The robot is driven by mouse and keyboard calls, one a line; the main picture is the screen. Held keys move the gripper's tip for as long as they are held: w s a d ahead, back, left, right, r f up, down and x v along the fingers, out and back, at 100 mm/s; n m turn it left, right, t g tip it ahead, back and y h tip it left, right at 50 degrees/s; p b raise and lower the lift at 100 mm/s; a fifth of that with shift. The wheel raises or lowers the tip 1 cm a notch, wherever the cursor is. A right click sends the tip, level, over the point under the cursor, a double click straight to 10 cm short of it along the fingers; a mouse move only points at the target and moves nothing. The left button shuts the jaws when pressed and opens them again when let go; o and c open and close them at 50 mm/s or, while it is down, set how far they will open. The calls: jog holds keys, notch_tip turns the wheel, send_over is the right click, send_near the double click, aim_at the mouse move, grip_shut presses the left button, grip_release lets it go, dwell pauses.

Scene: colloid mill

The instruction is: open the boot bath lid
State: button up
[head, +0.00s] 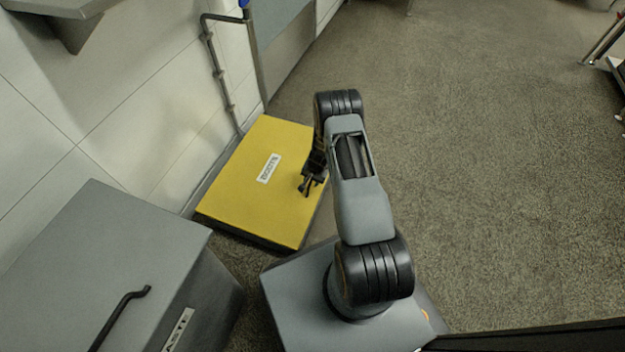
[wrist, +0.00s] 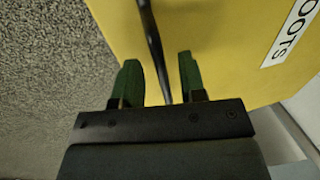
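The boot bath's yellow lid (head: 247,203) lies flat and closed, with a white label reading BOOTS. The lid also fills much of the wrist view (wrist: 220,35). A dark bar handle (wrist: 152,40) runs over the lid near its edge and passes between my fingers. My gripper (head: 308,187) is at the lid's right side. In the wrist view my gripper (wrist: 160,80) is open, with a green-padded finger on each side of the handle and visible gaps. The handle is hard to separate from my gripper in the head view.
A grey bin (head: 110,260) with a dark handle stands at the lower left. A grey pipe stand (head: 218,70) rises by the wall behind the bath. A white tiled wall (head: 120,120) lies along the left. The floor (head: 490,190) to the right is clear.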

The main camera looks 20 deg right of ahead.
grip_shut()
dwell(0.3)
